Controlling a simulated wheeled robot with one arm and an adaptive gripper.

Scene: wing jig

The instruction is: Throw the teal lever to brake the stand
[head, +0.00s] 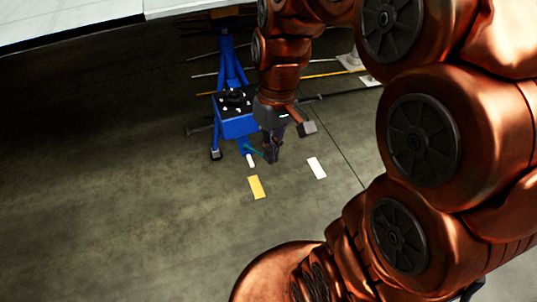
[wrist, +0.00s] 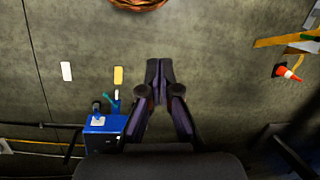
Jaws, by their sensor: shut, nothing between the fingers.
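The blue stand (head: 238,126) is on the floor under a pale panel, with a dark top plate on its box. The teal lever (head: 256,150) sticks out low from the front of the stand's box. It also shows in the wrist view (wrist: 111,103), beside the stand's blue box (wrist: 104,125). My gripper (head: 271,157) points down just right of the lever in the head view. In the wrist view its fingertips (wrist: 159,70) are together and empty, with the lever to their left.
A yellow patch (head: 257,187) and a white patch (head: 317,168) lie on the floor near the stand. A small white piece (head: 250,160) is beside the lever. Long rods (head: 335,71) lie behind. An orange cone (wrist: 286,72) stands at right in the wrist view. The left floor is clear.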

